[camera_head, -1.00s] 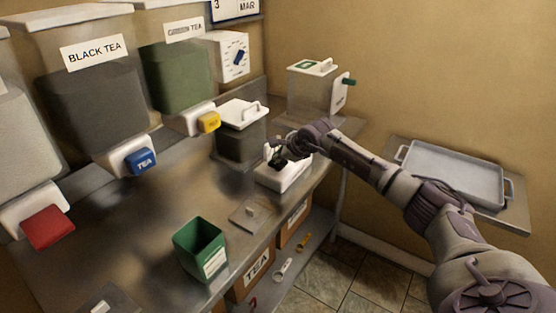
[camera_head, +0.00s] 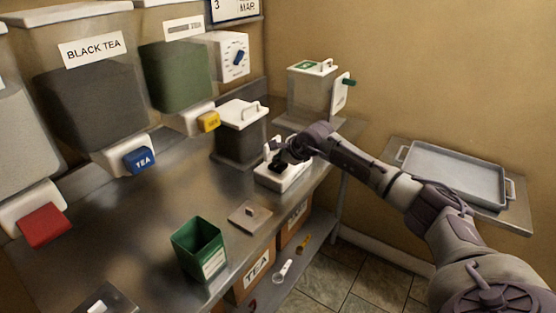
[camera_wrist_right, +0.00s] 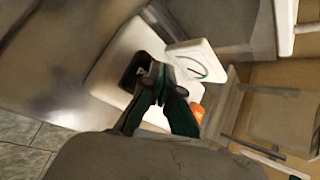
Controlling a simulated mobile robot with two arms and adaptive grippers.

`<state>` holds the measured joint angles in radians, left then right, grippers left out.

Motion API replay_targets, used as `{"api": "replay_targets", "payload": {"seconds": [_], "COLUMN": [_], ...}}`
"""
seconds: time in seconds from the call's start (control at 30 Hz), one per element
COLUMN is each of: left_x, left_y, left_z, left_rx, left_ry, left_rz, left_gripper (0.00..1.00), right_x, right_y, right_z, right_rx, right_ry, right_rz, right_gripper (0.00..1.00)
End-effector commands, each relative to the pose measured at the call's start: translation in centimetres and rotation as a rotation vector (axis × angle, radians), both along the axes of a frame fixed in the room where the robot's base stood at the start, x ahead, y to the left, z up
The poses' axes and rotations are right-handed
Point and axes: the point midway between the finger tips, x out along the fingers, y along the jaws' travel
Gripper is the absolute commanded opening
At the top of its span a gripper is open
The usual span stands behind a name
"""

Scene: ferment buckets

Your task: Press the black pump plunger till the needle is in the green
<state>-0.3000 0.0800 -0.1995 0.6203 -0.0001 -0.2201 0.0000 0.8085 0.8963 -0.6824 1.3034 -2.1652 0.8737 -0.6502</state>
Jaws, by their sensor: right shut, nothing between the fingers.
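The pump unit is a white box (camera_head: 291,180) on the steel bench, with a white upright part beside my right gripper (camera_head: 279,159). The black plunger (camera_head: 278,168) sits on its top, partly covered by the fingers. In the right wrist view the shut, empty fingertips (camera_wrist_right: 159,72) are right by the black plunger (camera_wrist_right: 132,72). I cannot tell whether they touch it. The white gauge face (camera_wrist_right: 196,61) shows a green arc beyond the fingers. Its needle is too small to read. My left gripper is not in view.
A dark lidded container (camera_head: 240,145) stands close left of the pump. A clear white-lidded bin (camera_head: 310,92) is behind it. A green open box (camera_head: 197,248) and a small flat lid (camera_head: 250,216) lie nearer. A metal tray (camera_head: 455,172) is at right.

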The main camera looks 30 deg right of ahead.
Motion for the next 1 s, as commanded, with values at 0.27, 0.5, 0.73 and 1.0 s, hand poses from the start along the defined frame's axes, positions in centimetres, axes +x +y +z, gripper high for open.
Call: {"api": "replay_targets", "payload": {"seconds": [0.27, 0.5, 0.73, 1.0], "left_x": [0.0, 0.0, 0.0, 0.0], "left_y": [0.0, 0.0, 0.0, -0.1], "left_z": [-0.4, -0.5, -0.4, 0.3], "left_rx": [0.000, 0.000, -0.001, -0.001], "left_ry": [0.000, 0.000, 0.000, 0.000], "left_rz": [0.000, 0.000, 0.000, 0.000], "left_gripper": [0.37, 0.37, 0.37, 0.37], "right_x": [-0.2, -0.2, -0.2, -0.1], "right_y": [0.0, 0.0, 0.0, -0.1], "right_z": [-0.8, -1.0, -0.9, 0.6], "right_rx": [-0.001, -0.002, -0.001, -0.001], "right_ry": [0.009, 0.010, 0.011, 0.009], "right_rz": [-0.001, -0.001, -0.001, -0.001], "right_gripper": [0.00, 0.00, 0.00, 0.00]}}
